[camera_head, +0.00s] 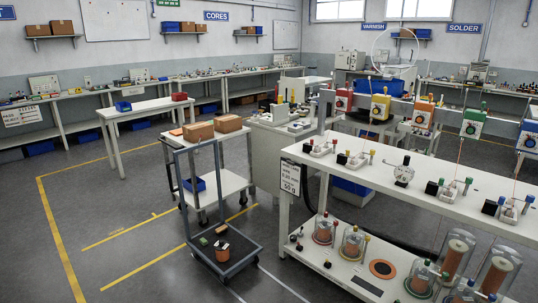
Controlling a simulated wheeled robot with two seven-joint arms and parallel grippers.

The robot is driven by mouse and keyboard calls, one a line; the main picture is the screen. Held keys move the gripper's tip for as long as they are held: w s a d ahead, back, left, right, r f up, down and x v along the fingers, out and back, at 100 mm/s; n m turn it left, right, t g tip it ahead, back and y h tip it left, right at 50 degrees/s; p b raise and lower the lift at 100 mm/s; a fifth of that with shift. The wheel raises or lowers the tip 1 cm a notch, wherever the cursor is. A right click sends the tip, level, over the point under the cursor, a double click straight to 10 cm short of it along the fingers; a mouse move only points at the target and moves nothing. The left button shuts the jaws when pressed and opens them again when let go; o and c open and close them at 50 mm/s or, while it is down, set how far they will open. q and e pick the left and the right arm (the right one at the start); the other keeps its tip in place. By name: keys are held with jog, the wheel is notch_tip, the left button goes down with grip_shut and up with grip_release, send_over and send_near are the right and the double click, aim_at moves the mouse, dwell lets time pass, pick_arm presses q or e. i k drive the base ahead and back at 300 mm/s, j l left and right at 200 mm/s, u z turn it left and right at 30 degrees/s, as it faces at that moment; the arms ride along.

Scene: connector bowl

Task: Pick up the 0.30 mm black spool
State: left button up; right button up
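Neither of my grippers shows in the head view. I cannot tell which spool is the 0.30 mm black one, as no readable label marks it. Copper-coloured spools stand under clear domes on the lower shelf at right, such as one with a red rim (324,229), one with a yellow rim (352,243) and a taller one (457,254). A copper-coloured spool (222,252) also sits on the low deck of the dark cart (245,252). A black square pad (367,287) lies on the lower shelf.
The long white bench (400,190) at right carries several small devices with coloured knobs, and coloured units hang above it. A white cart (228,181) with cardboard boxes (228,123) stands behind the dark cart. The grey floor (110,215) at left is open, with yellow lines.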

aim_at(221, 247)
jog(key=i, duration=1.1)
jog(key=i+l+u, duration=0.1)
jog(key=i, duration=0.95)
